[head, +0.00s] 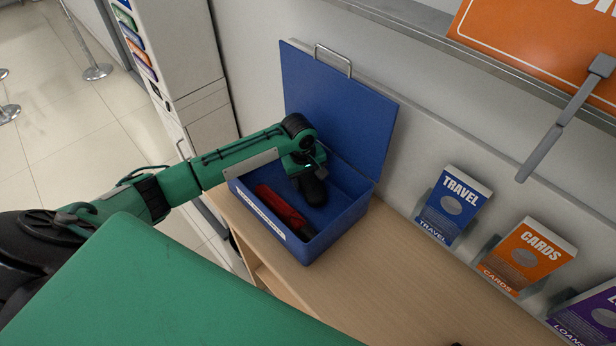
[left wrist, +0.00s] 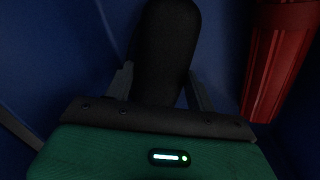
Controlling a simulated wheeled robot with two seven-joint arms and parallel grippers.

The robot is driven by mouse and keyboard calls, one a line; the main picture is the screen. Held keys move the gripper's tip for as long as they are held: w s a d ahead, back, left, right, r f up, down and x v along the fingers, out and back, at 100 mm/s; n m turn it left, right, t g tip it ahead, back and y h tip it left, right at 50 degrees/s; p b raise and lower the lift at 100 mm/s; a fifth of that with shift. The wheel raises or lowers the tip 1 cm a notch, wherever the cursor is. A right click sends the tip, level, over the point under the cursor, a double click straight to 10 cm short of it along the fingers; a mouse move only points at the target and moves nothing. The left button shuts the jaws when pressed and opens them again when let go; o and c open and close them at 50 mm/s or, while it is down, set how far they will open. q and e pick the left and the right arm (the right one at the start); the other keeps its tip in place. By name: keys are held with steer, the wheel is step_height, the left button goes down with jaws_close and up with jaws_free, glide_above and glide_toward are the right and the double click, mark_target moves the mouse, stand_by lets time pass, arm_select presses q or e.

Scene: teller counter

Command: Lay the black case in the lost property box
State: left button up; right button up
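The lost property box (head: 337,231) is a blue metal box with its lid (head: 335,105) standing open, on the wooden counter. My left gripper (head: 307,174) reaches down inside it. The black case (head: 314,192), dark and rounded at its end, is inside the box below the gripper. In the left wrist view the case (left wrist: 165,40) lies between the two fingers of the gripper (left wrist: 160,85), which appear to touch it on both sides. Whether the case rests on the box floor is hard to tell. My right gripper is not in view.
A red item (head: 280,207) with a dark end lies in the box along its front wall; it also shows in the left wrist view (left wrist: 279,60). Leaflet holders marked Travel (head: 453,206) and Cards (head: 526,258) stand right of the box. The counter (head: 385,285) before them is clear.

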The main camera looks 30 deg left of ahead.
mark_target(303, 181)
arm_select(q)
steer(key=o, duration=0.4)
steer(key=shift+o, duration=0.2)
steer(key=shift+r, duration=0.1)
steer(key=shift+r, duration=0.2)
step_height(303, 181, up, 12)
steer(key=s+a+b, duration=0.1)
steer(key=b, duration=0.3)
steer(key=shift+f+b, duration=0.2)
steer(key=shift+b, duration=0.2)
steer(key=shift+s, duration=0.1)
